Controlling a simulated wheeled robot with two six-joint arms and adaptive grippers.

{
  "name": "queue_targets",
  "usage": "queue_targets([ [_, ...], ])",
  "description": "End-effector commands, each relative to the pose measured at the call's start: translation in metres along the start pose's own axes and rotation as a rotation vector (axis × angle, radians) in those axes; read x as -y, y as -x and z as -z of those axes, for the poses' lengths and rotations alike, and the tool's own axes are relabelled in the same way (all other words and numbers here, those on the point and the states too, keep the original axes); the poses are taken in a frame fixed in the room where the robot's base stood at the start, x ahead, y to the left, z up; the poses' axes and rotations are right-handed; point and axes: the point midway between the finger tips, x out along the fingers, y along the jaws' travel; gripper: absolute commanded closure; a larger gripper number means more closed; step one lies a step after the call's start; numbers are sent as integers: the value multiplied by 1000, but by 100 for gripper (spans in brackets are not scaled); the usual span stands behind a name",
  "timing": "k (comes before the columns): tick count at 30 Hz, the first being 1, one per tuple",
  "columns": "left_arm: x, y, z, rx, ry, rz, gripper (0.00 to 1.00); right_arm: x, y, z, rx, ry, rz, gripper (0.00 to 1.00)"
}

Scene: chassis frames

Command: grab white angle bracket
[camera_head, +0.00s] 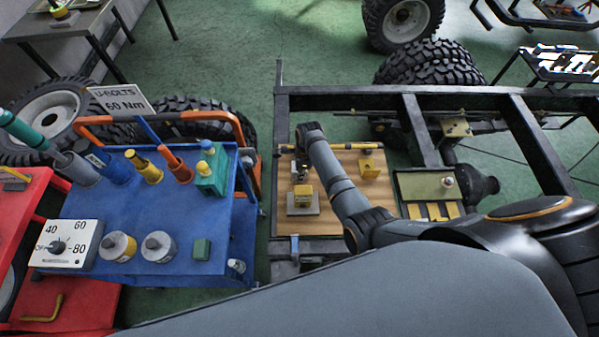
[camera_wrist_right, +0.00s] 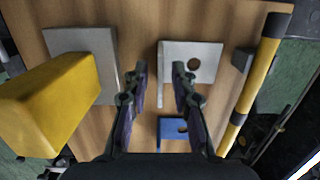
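The white angle bracket (camera_wrist_right: 196,62) lies on the wooden board in the right wrist view, its flat plate with a round hole facing up and its thin upright edge at the left. My right gripper (camera_wrist_right: 159,75) is open, with its fingers on either side of that edge; I see no clear contact. In the head view my right gripper (camera_head: 301,168) is over the board, small and dark, and I cannot make out the white bracket there. My left gripper is not in view.
On the wooden board (camera_head: 329,219) are a yellow block (camera_head: 303,191) by a grey-white plate (camera_wrist_right: 107,43), a blue bracket (camera_wrist_right: 174,128), and a yellow-black bar (camera_wrist_right: 253,75). Another yellow block (camera_head: 370,166) is at right. A blue cart (camera_head: 125,215) stands left of the dark frame (camera_head: 460,92).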

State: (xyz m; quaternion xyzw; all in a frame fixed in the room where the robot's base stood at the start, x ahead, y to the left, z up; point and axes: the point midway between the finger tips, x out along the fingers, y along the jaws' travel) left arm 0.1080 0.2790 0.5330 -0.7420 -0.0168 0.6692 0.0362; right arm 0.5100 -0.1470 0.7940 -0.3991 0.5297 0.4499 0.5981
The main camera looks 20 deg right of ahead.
Motion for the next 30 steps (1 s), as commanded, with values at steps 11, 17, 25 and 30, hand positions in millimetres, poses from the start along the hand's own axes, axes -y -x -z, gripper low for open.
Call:
queue_targets([
  [11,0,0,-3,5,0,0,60,0,0,0,0,0,0,100],
  [17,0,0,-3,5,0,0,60,1,1,0,1,0,1,100],
  [25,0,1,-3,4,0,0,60,1,21,-4,3,0,4,100],
  [30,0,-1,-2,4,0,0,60,2,59,-8,3,0,5,100],
])
